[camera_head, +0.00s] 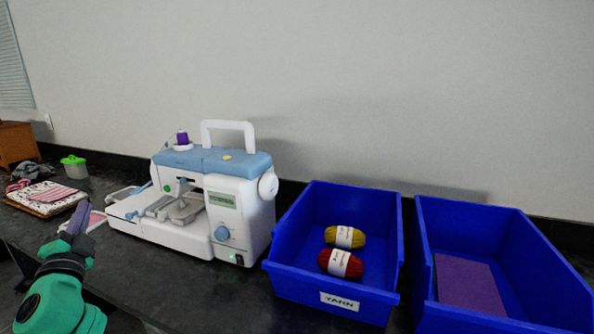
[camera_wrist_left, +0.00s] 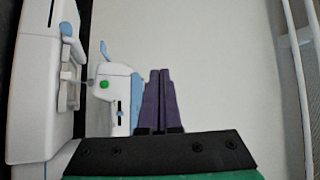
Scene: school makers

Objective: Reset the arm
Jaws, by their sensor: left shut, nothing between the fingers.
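My left gripper (camera_head: 78,218) is at the lower left of the head view, on a green arm, pointing up and away from me. Its purple fingers are closed together with nothing between them, and they also show in the left wrist view (camera_wrist_left: 158,98). It is to the left of the white and blue sewing machine (camera_head: 212,190), apart from it, above the dark counter. The sewing machine also fills the left of the left wrist view (camera_wrist_left: 36,85). My right gripper is not in view.
A blue bin labelled YARN (camera_head: 292,275) holds a yellow ball (camera_head: 345,237) and a red ball (camera_head: 340,264). Another blue bin (camera_head: 505,222) at the right holds a purple flat piece (camera_head: 468,285). Folded fabrics (camera_head: 50,196) and a green-lidded jar (camera_head: 75,168) are at the left.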

